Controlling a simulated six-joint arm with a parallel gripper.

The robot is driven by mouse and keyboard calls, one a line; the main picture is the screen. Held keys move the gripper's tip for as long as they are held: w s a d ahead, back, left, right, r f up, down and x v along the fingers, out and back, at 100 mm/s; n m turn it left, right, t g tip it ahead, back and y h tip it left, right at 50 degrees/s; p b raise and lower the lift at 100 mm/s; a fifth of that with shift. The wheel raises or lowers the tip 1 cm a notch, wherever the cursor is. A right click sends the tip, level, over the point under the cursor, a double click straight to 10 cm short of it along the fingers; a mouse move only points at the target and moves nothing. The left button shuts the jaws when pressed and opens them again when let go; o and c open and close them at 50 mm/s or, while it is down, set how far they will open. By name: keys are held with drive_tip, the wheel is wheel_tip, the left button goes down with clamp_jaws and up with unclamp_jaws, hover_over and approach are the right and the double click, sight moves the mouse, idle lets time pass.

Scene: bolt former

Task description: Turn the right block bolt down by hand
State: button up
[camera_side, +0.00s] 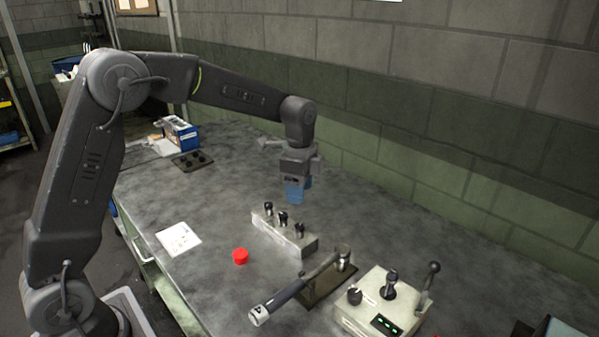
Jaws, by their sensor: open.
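A long pale block (284,244) lies on the bench near the middle of the view. Three upright dark-topped pieces that look like bolts stand in it in a row: the left one (268,208), the middle one (283,217) and the right one (300,230). How deep each one sits is too small to tell. My gripper (294,198), with blue fingers, points down above and behind the block. It is open and appears empty, apart from the bolts. The gap between its fingers is hard to see from this side.
A dark-handled tool (290,292) lies in front right of the block by a dark plate (328,287) with a metal cylinder (342,256). A control box (380,308) with levers stands at front right. A red cap (240,256) and paper (178,239) lie left. The wall bounds the back.

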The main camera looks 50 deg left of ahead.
wheel_tip(320, 180, up, 4)
hover_over(299, 226)
drive_tip(key=shift+r, duration=0.2)
wheel_tip(299, 226, down, 14)
drive_tip(key=m, duration=3.6)
